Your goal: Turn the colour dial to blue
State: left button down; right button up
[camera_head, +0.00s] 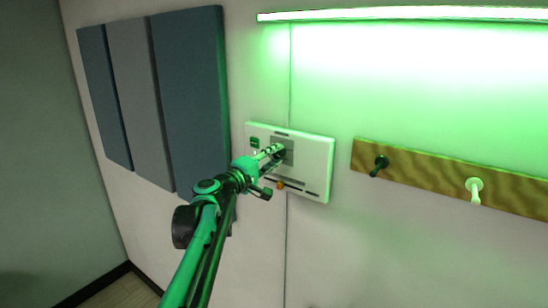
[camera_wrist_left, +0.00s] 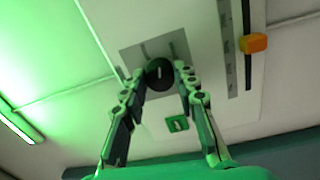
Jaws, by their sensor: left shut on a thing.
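The white control panel (camera_head: 316,160) is on the wall, with a grey square plate on it. The colour dial (camera_wrist_left: 160,74) is a round black knob with a pale mark, in the upper middle of the left wrist view. My left gripper (camera_head: 277,150) reaches the plate, and its fingers in the left wrist view (camera_wrist_left: 160,79) close on the dial from both sides. The gripper hides the dial in the head view. The light strip (camera_head: 400,14) above glows green. My right gripper is not in view.
The panel also has a small green square (camera_wrist_left: 177,124) and an orange slider knob (camera_wrist_left: 254,43) on a dark slot. A wooden rail (camera_head: 430,178) with pegs is to the right. Blue and grey wall panels (camera_head: 187,95) are to the left.

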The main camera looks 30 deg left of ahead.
pick_arm(q)
jog(key=m, duration=0.6)
jog(key=shift+h, duration=0.3)
jog(key=m, duration=0.4)
jog(key=shift+f+m+g, duration=0.1)
jog(key=shift+m+g, duration=0.2)
jog(key=m, duration=0.5)
jog(key=shift+a, duration=0.1)
jog(key=m, duration=0.5)
jog(key=shift+p, duration=0.35)
jog(key=shift+g, duration=0.3)
jog(key=c, duration=1.2)
grip_release()
jog(key=shift+o, duration=0.2)
jog(key=shift+s+a, duration=0.1)
jog(key=s+a, duration=0.1)
jog(key=s, duration=1)
jog(key=shift+s+a+r, duration=0.15)
jog(key=shift+s+r, duration=0.05)
jog(key=shift+s, duration=0.2)
